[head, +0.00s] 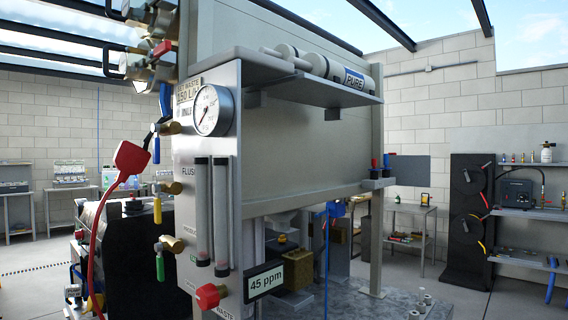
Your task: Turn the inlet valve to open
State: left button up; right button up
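A grey panel (235,180) carries several brass valves along its left edge. The upper valve has a blue lever (156,140) hanging down, the middle one a yellow lever (157,208) by a label that reads FLUSH, and the lower one a green lever (160,266). A red knob (209,296) sits at the bottom. At the top left are metal fittings with a red lever (164,48). I cannot read any inlet label, so I cannot tell which valve is the inlet. Neither of my grippers shows.
A round gauge (206,110), two clear flow tubes (211,212) and a display (264,281) reading 45 ppm are on the panel. White cylinders (340,71) lie on a shelf.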

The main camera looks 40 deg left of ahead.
aim_at(155, 128)
jog(key=j+z, duration=0.3)
jog(key=j, duration=0.2)
jog(key=k+j+z, duration=0.3)
jog(key=j, duration=0.15)
jog(key=j+z, duration=0.3)
jog(key=j, duration=0.15)
jog(key=k+j+z, duration=0.6)
jog(key=j, duration=0.15)
jog(key=k+j+z, duration=0.3)
jog(key=i, duration=0.1)
